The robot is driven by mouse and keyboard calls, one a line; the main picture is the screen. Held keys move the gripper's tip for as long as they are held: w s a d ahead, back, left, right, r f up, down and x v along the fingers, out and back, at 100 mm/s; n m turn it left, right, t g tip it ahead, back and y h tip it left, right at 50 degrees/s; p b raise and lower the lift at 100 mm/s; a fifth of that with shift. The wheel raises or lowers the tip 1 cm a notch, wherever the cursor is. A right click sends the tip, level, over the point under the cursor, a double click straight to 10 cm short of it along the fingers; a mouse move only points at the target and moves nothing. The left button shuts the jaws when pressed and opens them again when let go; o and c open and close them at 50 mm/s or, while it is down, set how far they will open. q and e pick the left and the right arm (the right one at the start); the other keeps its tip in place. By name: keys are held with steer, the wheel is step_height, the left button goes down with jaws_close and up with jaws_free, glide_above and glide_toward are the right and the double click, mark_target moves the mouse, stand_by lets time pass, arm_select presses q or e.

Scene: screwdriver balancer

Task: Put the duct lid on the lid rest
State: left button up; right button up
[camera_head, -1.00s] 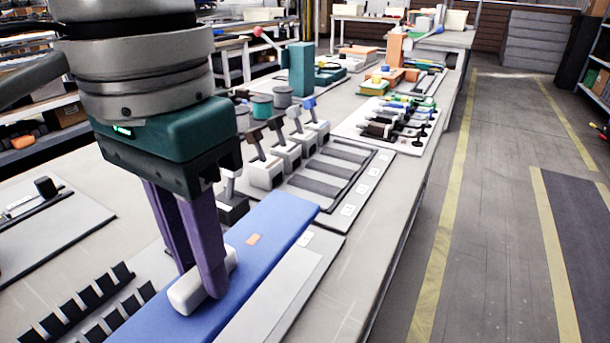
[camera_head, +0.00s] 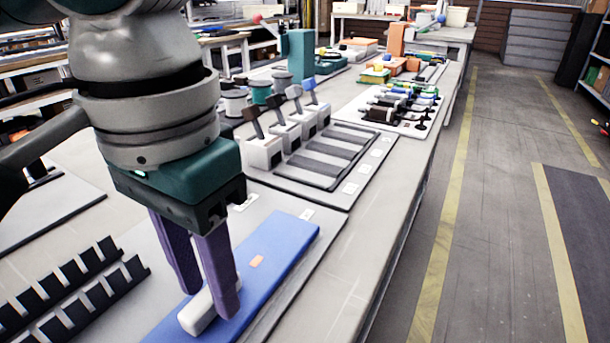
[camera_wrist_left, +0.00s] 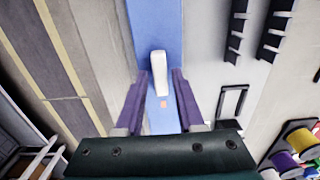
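The duct lid (camera_head: 280,247) is a long blue plate with a white bar handle and a small orange mark. In the left wrist view the handle (camera_wrist_left: 158,72) sits between the fingertips (camera_wrist_left: 160,80), over the blue lid (camera_wrist_left: 152,20). The lid lies flat over a pale board (camera_head: 178,300); whether it touches the surface below is unclear. The lid rest cannot be picked out for certain. My right gripper is out of view.
Two rows of black clips (camera_head: 75,285) stand left of the lid. Beyond it are a grey slotted tray (camera_head: 335,160), several switch-like blocks (camera_head: 285,132) and spools (camera_head: 260,92). The table's right edge borders a clear aisle (camera_head: 480,230).

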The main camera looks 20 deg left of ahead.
arm_select(q)
steer(key=shift+o, duration=1.3)
steer(key=shift+r, duration=0.1)
step_height(320, 180, up, 10)
steer(key=p, duration=0.3)
steer(key=shift+p, duration=0.4)
